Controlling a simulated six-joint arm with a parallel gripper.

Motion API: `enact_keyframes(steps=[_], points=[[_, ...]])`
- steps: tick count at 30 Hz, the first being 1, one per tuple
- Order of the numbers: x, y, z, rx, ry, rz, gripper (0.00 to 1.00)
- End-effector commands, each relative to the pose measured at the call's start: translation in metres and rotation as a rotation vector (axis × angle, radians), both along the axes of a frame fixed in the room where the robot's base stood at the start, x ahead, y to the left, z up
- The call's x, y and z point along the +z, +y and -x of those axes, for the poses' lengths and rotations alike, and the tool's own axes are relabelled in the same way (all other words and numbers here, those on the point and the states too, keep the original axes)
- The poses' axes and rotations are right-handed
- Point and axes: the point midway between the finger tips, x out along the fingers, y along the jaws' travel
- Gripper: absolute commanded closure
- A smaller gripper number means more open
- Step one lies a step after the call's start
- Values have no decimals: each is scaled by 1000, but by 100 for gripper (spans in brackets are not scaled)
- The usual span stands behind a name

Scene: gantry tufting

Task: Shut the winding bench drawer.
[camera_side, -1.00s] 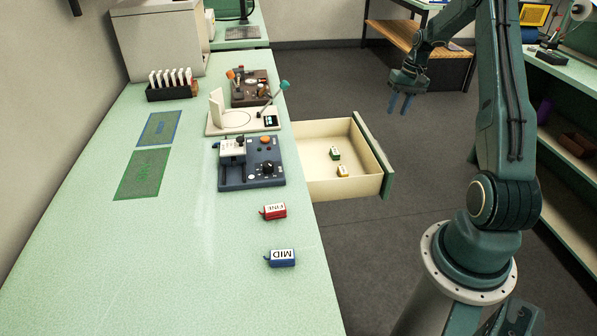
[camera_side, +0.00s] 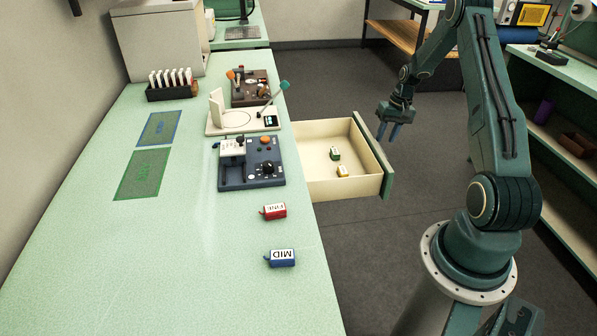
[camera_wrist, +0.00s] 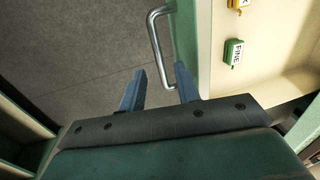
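The winding bench drawer (camera_side: 325,184) sticks out open from the right side of the green-topped bench (camera_side: 190,250). Its green front panel (camera_side: 372,150) faces right and also shows in the wrist view (camera_wrist: 187,35). A silver bar handle (camera_wrist: 158,42) on the panel shows in the wrist view. My gripper (camera_side: 387,136) hangs just right of the panel's far end in the side view. In the wrist view its two blue fingers (camera_wrist: 160,82) are apart, with the handle's lower end near the gap between them. I see nothing held and cannot tell whether a finger touches the handle.
The drawer holds a green block (camera_side: 335,153) and a yellow block (camera_side: 342,171). Red (camera_side: 274,211) and blue (camera_side: 281,258) labelled blocks lie on the bench beside a dark control unit (camera_side: 252,165). Open grey floor (camera_side: 430,165) lies right of the drawer.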

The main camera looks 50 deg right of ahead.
Motion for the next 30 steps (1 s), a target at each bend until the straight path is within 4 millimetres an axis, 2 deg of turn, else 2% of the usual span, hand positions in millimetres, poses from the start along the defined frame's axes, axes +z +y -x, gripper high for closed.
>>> enact_keyframes(steps=[3, 9, 20, 21, 26, 30], points=[[-16, 3, -2, 0, 1, -1, 67], [-31, 4, -4, 0, 0, 0, 67], [-35, 5, -5, 0, -1, 1, 67], [-35, 5, -5, 0, -1, 1, 69], [-35, 5, -5, 0, -1, 1, 100], [-35, 5, -5, 0, -1, 1, 100]])
